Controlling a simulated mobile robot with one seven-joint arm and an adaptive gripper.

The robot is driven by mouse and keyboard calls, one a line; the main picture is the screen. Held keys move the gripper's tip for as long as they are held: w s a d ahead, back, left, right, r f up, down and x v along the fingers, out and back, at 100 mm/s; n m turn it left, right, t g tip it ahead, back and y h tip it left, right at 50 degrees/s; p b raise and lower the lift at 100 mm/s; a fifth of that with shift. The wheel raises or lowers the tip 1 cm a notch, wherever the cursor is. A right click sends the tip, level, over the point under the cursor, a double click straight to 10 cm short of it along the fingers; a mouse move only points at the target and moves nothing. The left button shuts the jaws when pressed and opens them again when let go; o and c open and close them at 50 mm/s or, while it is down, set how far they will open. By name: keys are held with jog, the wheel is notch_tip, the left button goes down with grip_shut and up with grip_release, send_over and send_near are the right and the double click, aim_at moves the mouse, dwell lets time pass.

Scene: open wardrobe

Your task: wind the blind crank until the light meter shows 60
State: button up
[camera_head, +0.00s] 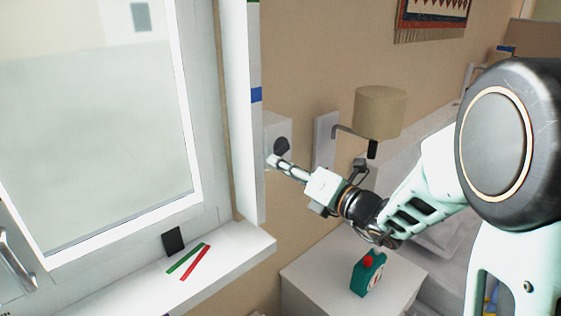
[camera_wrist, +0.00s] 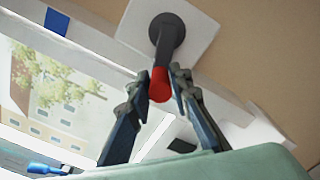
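The blind crank (camera_wrist: 168,32) has a dark round hub on a white plate (camera_wrist: 203,38) and an arm ending in a red knob (camera_wrist: 159,86). In the head view the dark hub (camera_head: 282,146) shows on the wall right of the window. My gripper (camera_wrist: 160,84) has its fingertips on both sides of the red knob, close against it. In the head view my gripper (camera_head: 275,162) reaches the crank and hides the knob. A small dark panel (camera_head: 173,241), perhaps the light meter, stands on the windowsill; no number is readable. The blind cannot be made out clearly.
The window frame (camera_head: 238,110) with blue tape (camera_head: 256,95) is just left of the crank. Green (camera_head: 185,259) and red (camera_head: 196,262) strips lie on the sill (camera_head: 232,250). A wall lamp (camera_head: 379,111) is close right of my gripper. A teal object (camera_head: 360,280) stands on the bedside table (camera_head: 318,283).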

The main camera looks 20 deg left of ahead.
jog(key=shift+s+a+r+p, duration=0.1)
jog(key=shift+r+p, duration=0.3)
jog(key=shift+r, duration=0.55)
jog(key=shift+w+r+p, duration=0.2)
jog(key=shift+r+p, duration=0.55)
jog(key=shift+r, duration=0.2)
jog(key=shift+w+d+r+p, duration=0.2)
jog(key=shift+w+r+p, duration=0.1)
jog(key=shift+r, duration=0.1)
jog(key=shift+w+d+r+p, duration=0.15)
jog(key=shift+d+r+p, duration=0.1)
jog(key=shift+r, duration=0.1)
jog(key=shift+w, duration=0.1)
